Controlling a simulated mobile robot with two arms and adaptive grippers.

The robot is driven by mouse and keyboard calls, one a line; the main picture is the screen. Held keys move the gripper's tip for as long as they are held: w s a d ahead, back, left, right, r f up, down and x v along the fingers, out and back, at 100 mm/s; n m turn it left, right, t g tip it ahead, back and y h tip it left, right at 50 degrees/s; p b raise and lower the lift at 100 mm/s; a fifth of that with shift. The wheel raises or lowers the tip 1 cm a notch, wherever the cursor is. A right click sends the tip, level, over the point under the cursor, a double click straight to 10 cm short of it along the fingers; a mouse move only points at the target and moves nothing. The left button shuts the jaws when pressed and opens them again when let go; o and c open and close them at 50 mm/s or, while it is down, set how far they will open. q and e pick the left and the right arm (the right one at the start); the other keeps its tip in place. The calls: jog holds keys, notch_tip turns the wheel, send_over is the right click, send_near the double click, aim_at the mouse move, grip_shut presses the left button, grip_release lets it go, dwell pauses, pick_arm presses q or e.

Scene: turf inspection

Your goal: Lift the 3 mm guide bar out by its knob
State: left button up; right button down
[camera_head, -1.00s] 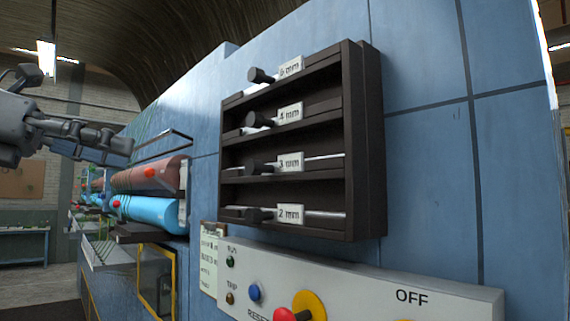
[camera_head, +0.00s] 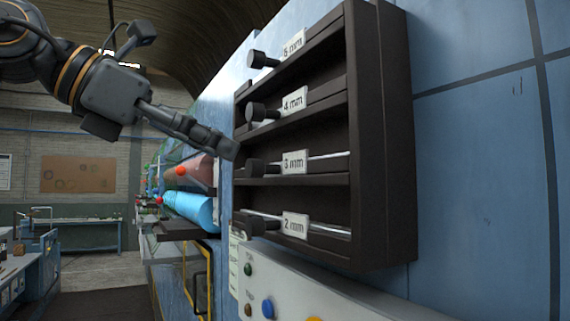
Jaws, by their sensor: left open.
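The 3 mm guide bar (camera_head: 330,156) lies in the third slot from the top of a dark wall rack (camera_head: 395,130). Its black knob (camera_head: 254,170) sticks out at the left, beside the white 3 mm label (camera_head: 293,162). My left gripper (camera_head: 224,145) reaches in from the left. Its fingertips are just left of and above the 3 mm knob in the picture. It is open and holds nothing that I can see; one finger mostly hides the other. I cannot tell whether it touches the rack edge. My right gripper is out of view.
The 4 mm knob (camera_head: 257,112) is close above my fingers, the 2 mm knob (camera_head: 252,224) below. The 5 mm or 6 mm bar's knob (camera_head: 258,60) is at the top. A control panel (camera_head: 340,295) juts out under the rack. Blue and red rollers (camera_head: 190,207) are behind.

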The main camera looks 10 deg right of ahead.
aim_at(248, 163)
pick_arm(q)
jog(key=p+x, duration=0.2)
jog(key=x, duration=0.1)
jog(key=shift+d+f+p, duration=0.15)
jog(key=shift+d+p, duration=0.05)
jog(key=shift+p, duration=0.1)
jog(key=shift+w+d+f, duration=0.15)
jog(key=shift+w+d, duration=0.05)
jog(key=shift+d, duration=0.05)
jog(key=shift+w+d+f, duration=0.25)
jog(key=shift+d, duration=0.25)
jog(key=shift+s+a, duration=0.1)
jog(key=shift+a, duration=0.1)
jog(key=c, duration=0.9)
grip_shut()
jog(key=shift+r, duration=0.1)
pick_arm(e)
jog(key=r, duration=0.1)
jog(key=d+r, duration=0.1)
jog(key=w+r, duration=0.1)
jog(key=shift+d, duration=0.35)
